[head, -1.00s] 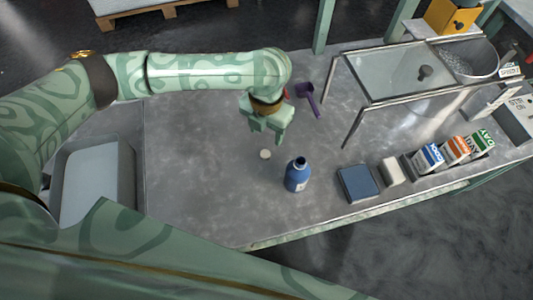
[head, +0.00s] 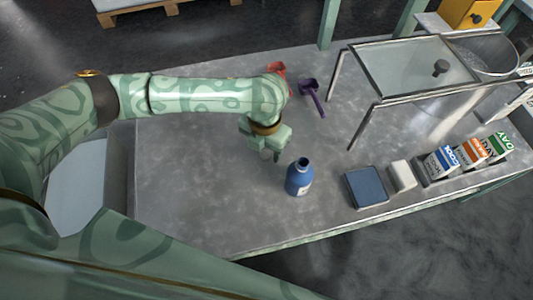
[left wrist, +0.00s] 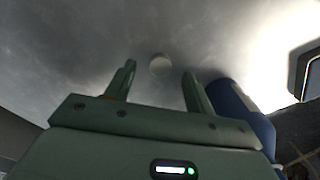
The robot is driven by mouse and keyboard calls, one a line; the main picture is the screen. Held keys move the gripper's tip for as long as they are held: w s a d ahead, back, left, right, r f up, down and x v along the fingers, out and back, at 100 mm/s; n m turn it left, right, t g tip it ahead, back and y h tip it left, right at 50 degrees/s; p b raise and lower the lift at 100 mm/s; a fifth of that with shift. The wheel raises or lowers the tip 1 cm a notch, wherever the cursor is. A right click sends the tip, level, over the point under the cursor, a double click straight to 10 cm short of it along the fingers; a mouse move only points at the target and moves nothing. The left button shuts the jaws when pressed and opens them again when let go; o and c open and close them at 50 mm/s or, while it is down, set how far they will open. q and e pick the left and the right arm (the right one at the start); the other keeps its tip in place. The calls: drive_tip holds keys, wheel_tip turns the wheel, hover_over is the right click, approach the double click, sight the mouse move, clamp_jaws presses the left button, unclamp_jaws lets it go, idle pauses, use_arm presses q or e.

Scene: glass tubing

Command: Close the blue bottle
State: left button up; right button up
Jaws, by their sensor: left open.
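The blue bottle (head: 299,181) stands upright on the grey table with its dark mouth uncovered; its side also shows at the right in the left wrist view (left wrist: 240,106). In the left wrist view the cap (left wrist: 160,65) appears between the two open fingertips (left wrist: 159,74), apart from both. I cannot tell how high the fingers are above the table. My right gripper is out of view.
A blue box (head: 366,188), a white block (head: 402,175) and several cartons (head: 440,160) stand right of the bottle. A glass-topped metal stand (head: 415,68) is behind them. Purple (head: 312,92) and red (head: 275,68) scoops lie behind my gripper. The front-left tabletop is clear.

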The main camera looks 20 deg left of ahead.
use_arm(q)
wheel_tip(320, 180, down, 2)
drive_tip(key=shift+f+b, duration=0.1)
drive_tip(key=shift+b, duration=0.2)
drive_tip(key=shift+r, duration=0.25)
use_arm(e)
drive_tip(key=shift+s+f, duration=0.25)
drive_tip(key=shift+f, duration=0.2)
use_arm(q)
drive_tip(key=c, duration=1)
drive_tip(key=shift+c, duration=0.2)
drive_tip(key=r+p, duration=0.2)
drive_tip(key=r, duration=0.1)
drive_tip(key=r+p, duration=0.1)
drive_tip(key=shift+d+r, duration=0.2)
drive_tip(key=shift+d, duration=0.05)
drive_tip(key=shift+s+d+r+p, duration=0.2)
drive_tip(key=shift+d+r+p, duration=1.05)
drive_tip(key=shift+d, duration=1)
drive_tip(key=shift+s+d+r+p, duration=0.25)
drive_tip(key=shift+d+r+p, duration=0.55)
drive_tip(key=shift+d+r, duration=1.15)
drive_tip(key=shift+s+d+r+p, duration=0.2)
drive_tip(key=shift+d+r+p, duration=0.85)
drive_tip(key=shift+d, duration=1.5)
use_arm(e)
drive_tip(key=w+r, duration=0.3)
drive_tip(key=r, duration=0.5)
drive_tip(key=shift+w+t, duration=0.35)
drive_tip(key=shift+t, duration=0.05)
